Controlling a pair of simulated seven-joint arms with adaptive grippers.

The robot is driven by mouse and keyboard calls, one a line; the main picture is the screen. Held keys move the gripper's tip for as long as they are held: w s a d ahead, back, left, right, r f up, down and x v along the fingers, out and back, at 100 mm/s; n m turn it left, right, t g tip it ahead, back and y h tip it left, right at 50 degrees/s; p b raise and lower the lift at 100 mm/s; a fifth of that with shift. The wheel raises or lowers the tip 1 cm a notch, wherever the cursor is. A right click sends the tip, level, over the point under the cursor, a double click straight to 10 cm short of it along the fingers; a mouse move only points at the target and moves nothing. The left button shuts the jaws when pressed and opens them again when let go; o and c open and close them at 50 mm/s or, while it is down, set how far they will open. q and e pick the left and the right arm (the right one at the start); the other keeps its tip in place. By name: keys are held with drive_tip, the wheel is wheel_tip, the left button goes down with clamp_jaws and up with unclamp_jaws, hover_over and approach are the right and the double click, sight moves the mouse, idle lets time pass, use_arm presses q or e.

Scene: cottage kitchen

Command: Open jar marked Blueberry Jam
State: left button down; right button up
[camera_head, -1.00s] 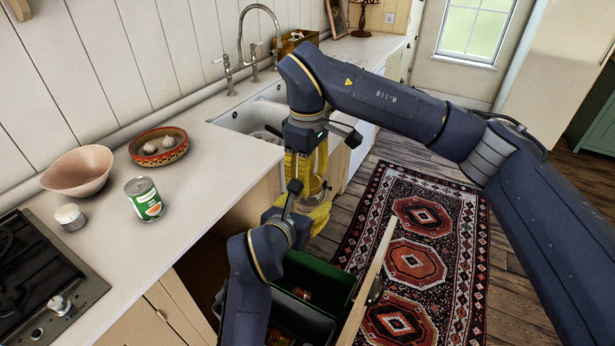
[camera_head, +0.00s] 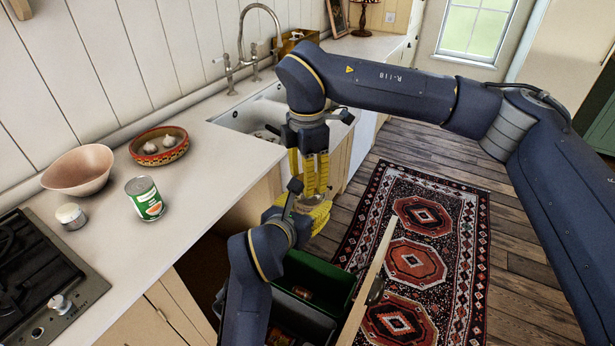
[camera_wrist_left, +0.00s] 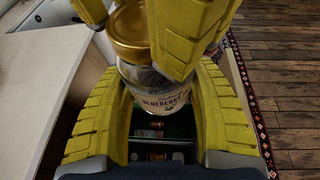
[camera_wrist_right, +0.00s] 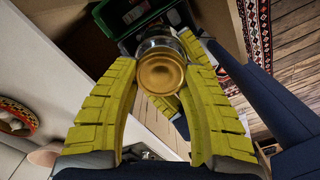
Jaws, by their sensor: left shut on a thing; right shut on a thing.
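The jar marked Blueberry (camera_wrist_left: 165,102) is glass with a pale label and a gold lid (camera_wrist_left: 129,30). It is upright in the air beside the counter, over an open drawer. My left gripper (camera_head: 296,214) is shut on the jar's body from the side. My right gripper (camera_head: 314,186) points down from above, shut at the gold lid, which shows round between its fingers in the right wrist view (camera_wrist_right: 160,72). The lid sits on the jar; I cannot tell how tight it is. In the head view the fingers hide most of the jar.
The open drawer holds a green-and-black bin (camera_head: 320,281) with items inside, below the grippers. The counter (camera_head: 205,205) at left bears a green-labelled can (camera_head: 144,199), a small lidded jar (camera_head: 70,216), a pink bowl (camera_head: 78,170) and a garlic bowl (camera_head: 159,147). The stove (camera_head: 38,275) is at lower left.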

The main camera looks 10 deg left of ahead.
drive_tip(key=n, duration=0.5)
drive_tip(key=shift+d+n, duration=0.1)
drive_tip(key=shift+n, duration=0.2)
use_arm(q)
drive_tip(key=shift+r, duration=0.1)
use_arm(e)
drive_tip(key=n, duration=0.6)
drive_tip(key=shift+s+d+n, duration=0.1)
drive_tip(key=shift+d+n, duration=0.05)
drive_tip(key=shift+n, duration=0.15)
drive_tip(key=n, duration=0.6)
drive_tip(key=shift+d, duration=0.1)
drive_tip(key=n, duration=0.6)
drive_tip(key=shift+d+n, duration=0.1)
drive_tip(key=shift+n, duration=0.3)
drive_tip(key=n, duration=0.4)
drive_tip(key=shift+n, duration=0.3)
drive_tip(key=n, duration=0.4)
drive_tip(key=shift+w+n, duration=0.2)
drive_tip(key=shift+n, duration=0.1)
drive_tip(key=n, duration=0.4)
drive_tip(key=shift+w+n, duration=0.1)
drive_tip(key=shift+n, duration=0.2)
drive_tip(key=n, duration=0.4)
drive_tip(key=shift+w+r+n, duration=0.1)
drive_tip(key=shift+n, duration=0.2)
